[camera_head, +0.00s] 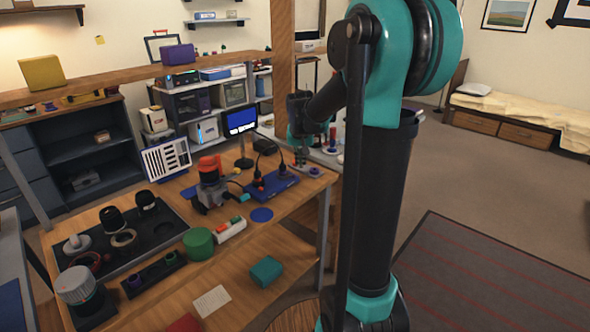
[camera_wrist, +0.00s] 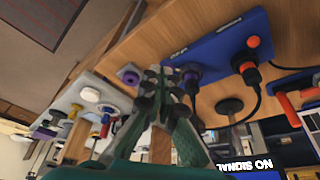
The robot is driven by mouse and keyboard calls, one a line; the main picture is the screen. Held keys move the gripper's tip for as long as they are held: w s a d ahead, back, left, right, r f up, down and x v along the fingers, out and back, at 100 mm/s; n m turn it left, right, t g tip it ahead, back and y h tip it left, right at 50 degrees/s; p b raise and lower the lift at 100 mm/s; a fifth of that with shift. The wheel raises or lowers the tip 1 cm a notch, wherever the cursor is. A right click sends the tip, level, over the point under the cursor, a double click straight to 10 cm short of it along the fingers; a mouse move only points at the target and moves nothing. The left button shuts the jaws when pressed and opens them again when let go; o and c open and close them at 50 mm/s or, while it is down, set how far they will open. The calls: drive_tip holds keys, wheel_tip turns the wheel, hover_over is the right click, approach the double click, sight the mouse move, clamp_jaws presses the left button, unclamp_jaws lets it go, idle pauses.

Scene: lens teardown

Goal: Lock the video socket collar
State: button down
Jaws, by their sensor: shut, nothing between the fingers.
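A blue socket panel (camera_head: 280,186) lies on the wooden bench, and it fills the upper right of the wrist view (camera_wrist: 218,48). A plug with a purple collar (camera_wrist: 189,74) and a black cable sits at the panel's end near white lettering, which I cannot read for certain. A second plug with an orange collar (camera_wrist: 250,42) stands farther right. My gripper (camera_wrist: 157,76) is shut and empty, its tips just left of the purple-collared plug; I cannot tell whether they touch it. In the head view my gripper (camera_head: 301,157) is small, above the bench's far right end. The collar's lock state is unclear.
A monitor (camera_wrist: 245,165) reads "NO SIGNAL". A grey board (camera_wrist: 88,92) with several coloured knobs and a loose purple ring (camera_wrist: 128,75) lie left of my gripper.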

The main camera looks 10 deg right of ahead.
wheel_tip(320, 180, up, 2)
drive_tip(key=m, duration=0.1)
hover_over(286, 176)
drive_tip(key=w+d, duration=0.2)
drive_tip(key=d, duration=0.2)
drive_tip(key=shift+w, duration=0.1)
drive_tip(key=x, duration=1)
drive_tip(key=shift+d, duration=0.2)
drive_tip(key=s, duration=0.1)
drive_tip(key=s+a, duration=0.1)
drive_tip(key=shift+s+f, duration=0.3)
drive_tip(key=shift+s, duration=0.1)
drive_tip(key=shift+s+a+f, duration=0.1)
drive_tip(key=shift+s+a, duration=0.05)
drive_tip(key=shift+s, duration=0.35)
